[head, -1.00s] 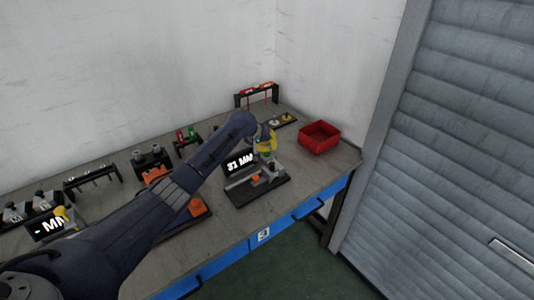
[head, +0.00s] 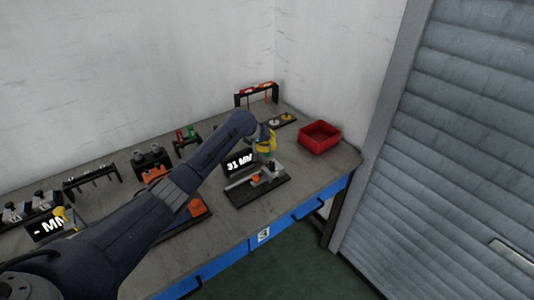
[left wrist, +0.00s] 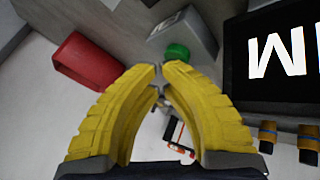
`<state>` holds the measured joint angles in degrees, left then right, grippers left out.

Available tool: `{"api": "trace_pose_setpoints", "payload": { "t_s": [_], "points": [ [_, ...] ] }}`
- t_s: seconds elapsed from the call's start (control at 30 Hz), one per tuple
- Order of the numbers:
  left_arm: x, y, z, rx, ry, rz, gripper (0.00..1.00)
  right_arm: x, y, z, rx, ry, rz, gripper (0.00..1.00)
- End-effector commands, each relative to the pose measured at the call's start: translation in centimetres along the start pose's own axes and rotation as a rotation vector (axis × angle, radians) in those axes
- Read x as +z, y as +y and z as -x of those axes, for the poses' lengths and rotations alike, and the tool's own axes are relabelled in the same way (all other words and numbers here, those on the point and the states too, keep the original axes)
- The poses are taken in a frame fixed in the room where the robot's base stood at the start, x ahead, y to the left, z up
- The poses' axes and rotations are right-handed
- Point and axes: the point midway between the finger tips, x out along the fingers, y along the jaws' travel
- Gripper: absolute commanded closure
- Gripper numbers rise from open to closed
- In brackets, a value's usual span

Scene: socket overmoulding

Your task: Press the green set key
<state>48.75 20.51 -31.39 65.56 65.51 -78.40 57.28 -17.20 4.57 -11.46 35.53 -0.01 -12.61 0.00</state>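The green set key (left wrist: 177,52) is a round green cap on a grey block (left wrist: 188,32) in the left wrist view. My left gripper (left wrist: 159,67) has yellow curved fingers with their tips together, and nothing shows between them. The tips appear just short of the green key in that picture; I cannot tell whether they touch it. In the head view my left gripper (head: 267,145) is above the right-hand fixture (head: 258,190), beside a black display (head: 238,163) that seems to read 31 MM. My right gripper is not recognisable in view.
A red bin (head: 319,137) stands to the right on the grey bench (head: 235,225). A black rack (head: 257,95) with red-handled tools is behind. Another display (head: 47,226) stands at the far left, with a small yellow part beside it. Holders line the back of the bench.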

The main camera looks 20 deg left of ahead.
Motion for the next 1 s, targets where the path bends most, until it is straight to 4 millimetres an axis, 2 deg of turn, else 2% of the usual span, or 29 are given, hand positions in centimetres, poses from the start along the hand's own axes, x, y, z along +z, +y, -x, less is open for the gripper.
{"api": "trace_pose_setpoints", "payload": {
  "t_s": [0.23,0.7,1.0],
  "points": [
    [-0.5,0.3,0.6,0.003,0.005,-0.001,1.0,0.0,0.0,0.0,0.0,0.0,0.0,0.56],
    [-2.2,2.0,3.6,0.005,0.008,-0.001,1.0,0.0,0.0,0.0,0.0,0.0,0.0,0.56],
    [-2.5,2.3,4.3,0.004,0.007,-0.001,1.0,0.0,0.0,0.0,0.0,0.0,0.0,0.56]
  ]
}}
